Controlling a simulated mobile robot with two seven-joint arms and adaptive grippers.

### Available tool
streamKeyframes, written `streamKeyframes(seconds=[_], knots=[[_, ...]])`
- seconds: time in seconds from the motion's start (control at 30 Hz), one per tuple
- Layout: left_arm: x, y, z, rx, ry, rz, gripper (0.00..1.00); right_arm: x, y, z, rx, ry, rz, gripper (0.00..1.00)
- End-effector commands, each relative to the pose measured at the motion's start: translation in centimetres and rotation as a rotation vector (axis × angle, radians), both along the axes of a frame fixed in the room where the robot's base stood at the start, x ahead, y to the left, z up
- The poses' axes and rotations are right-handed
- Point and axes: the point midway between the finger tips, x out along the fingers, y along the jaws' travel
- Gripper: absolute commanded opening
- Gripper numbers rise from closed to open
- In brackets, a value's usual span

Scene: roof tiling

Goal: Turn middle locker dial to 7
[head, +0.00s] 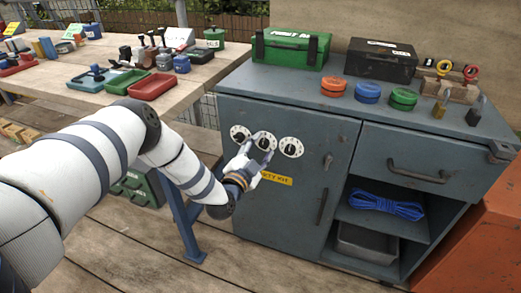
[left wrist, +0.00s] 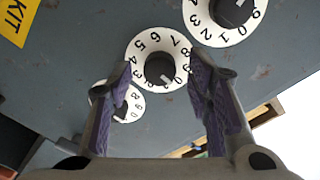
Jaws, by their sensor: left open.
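The middle dial (head: 265,141) is a white numbered disc with a black knob, on the grey locker door between two similar dials. In the left wrist view the middle dial (left wrist: 138,48) lies between my fingertips, and its white mark points toward the picture's lower right; I cannot read the exact number there. My left gripper (head: 262,158) is at the door just below this dial. It is open, with one purple-padded finger on each side of the knob (left wrist: 159,70); contact cannot be told. My right gripper is not in view.
The left dial (head: 239,133) and right dial (head: 291,147) are close by. A yellow label (head: 276,179) is below. A door handle (head: 321,206) and keyhole are to the right. The cabinet top holds a green first-aid box (head: 290,49). A workbench (head: 190,86) stands left.

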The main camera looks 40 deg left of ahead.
Motion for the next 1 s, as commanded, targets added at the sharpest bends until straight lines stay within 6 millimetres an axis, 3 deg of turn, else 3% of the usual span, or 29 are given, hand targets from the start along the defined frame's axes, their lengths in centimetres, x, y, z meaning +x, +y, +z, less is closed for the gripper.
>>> streamKeyframes(seconds=[0.07, 0.27, 0.67, 1.0], knots=[[0.00, -0.02, 0.05, 0.000, -0.001, -0.001, 0.46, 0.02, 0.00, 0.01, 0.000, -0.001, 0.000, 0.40], [-0.02, -0.02, 0.04, 0.000, -0.001, -0.001, 0.01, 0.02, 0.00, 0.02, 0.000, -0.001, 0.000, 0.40], [-0.01, -0.05, 0.04, -0.052, -0.013, -0.001, 0.00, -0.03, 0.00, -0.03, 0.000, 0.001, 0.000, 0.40], [-0.02, -0.01, -0.02, -0.303, -0.075, -0.001, 0.00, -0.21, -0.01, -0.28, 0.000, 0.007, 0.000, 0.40]])
